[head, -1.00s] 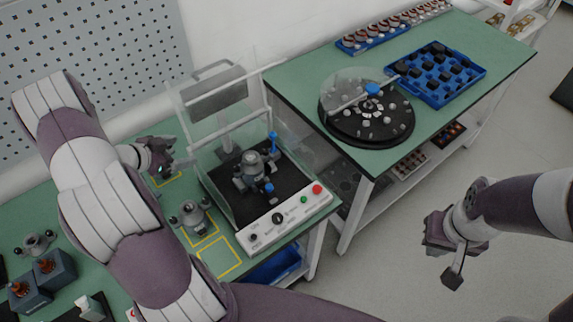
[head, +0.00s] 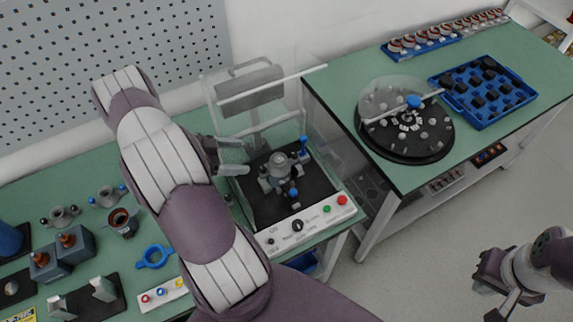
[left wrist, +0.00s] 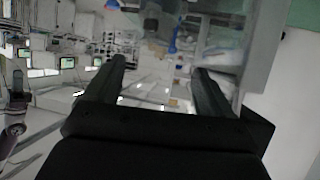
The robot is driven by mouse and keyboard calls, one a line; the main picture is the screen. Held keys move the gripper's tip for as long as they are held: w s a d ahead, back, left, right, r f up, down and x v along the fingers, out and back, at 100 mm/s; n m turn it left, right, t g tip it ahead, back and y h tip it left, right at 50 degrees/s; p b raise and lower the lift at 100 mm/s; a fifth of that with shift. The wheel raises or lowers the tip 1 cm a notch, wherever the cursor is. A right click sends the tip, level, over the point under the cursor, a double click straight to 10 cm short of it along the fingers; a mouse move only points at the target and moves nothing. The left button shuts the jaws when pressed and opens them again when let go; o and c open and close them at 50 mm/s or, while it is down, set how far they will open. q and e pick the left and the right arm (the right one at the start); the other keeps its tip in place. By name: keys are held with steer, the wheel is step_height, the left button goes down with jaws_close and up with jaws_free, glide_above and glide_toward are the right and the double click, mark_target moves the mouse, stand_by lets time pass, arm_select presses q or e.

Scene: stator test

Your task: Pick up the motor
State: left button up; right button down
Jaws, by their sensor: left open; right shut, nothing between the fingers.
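A grey motor (head: 279,165) with blue-tipped parts around it sits upright in the test station, on its black base (head: 260,205) behind clear panels. My left gripper (head: 240,156) is open and empty at the left side of the station, left of the motor and apart from it. In the left wrist view its two fingers (left wrist: 160,72) stand apart, with nothing between them; blurred station parts show beyond. My right gripper (head: 492,290) is shut and empty, at the lower right over the floor, far from the motor. My left arm hides part of the bench.
A control strip (head: 300,225) with knobs and buttons fronts the station. Brown-topped blocks (head: 72,241), a blue ring (head: 153,257) and small fixtures lie left of my arm. A round covered turntable (head: 405,150) and a blue tray (head: 515,101) stand on the right bench.

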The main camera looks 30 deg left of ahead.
mark_target(277, 159)
arm_select(q)
steer(key=p+x, duration=0.1)
steer(key=x, duration=0.2)
steer(key=p+x, duration=0.1)
steer(key=x, duration=0.2)
steer(key=p+x, duration=0.2)
steer(key=x, duration=0.2)
steer(key=shift+s+d+r, duration=0.15)
steer(key=shift+d+r, duration=0.2)
steer(key=shift+d, duration=0.05)
steer(key=shift+d+f, duration=0.15)
steer(key=shift+f, duration=0.1)
jaws_close()
